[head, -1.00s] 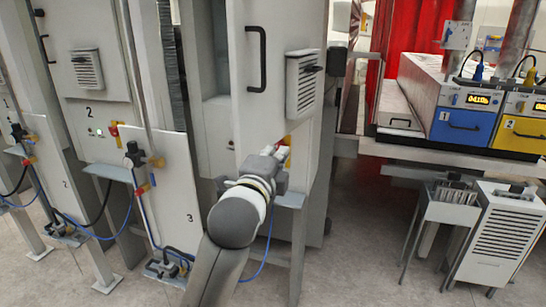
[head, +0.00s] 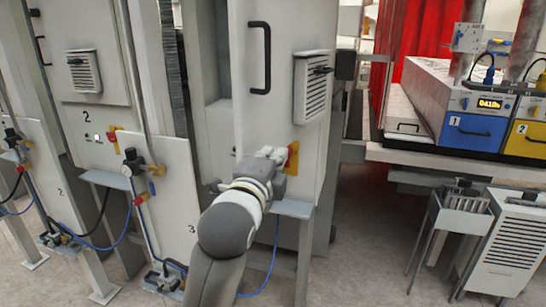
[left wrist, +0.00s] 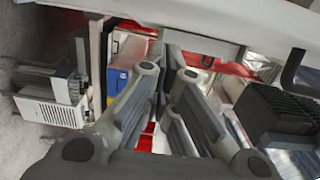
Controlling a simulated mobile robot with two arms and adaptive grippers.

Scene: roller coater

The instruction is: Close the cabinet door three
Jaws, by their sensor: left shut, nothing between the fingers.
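Cabinet door three (head: 285,115) is a light grey panel with a black handle (head: 259,57) and a louvred vent (head: 312,88). It stands ajar; its left edge is apart from the cabinet, and part of the interior (head: 220,125) shows beside it. My left gripper (head: 272,155) is shut and empty, in front of the door's lower part beside a yellow-and-red switch (head: 292,158). I cannot tell whether it touches the door. In the left wrist view the closed fingers (left wrist: 175,70) point toward a pale panel edge, with a black handle (left wrist: 292,70) at the right. My right gripper is out of view.
The lower panel marked 3 (head: 165,200) and a small grey shelf (head: 293,208) are close to my arm. Cabinet 2 (head: 95,105) is at the left. Blue (head: 468,133) and yellow (head: 525,140) units stand at the right. Floor between is clear.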

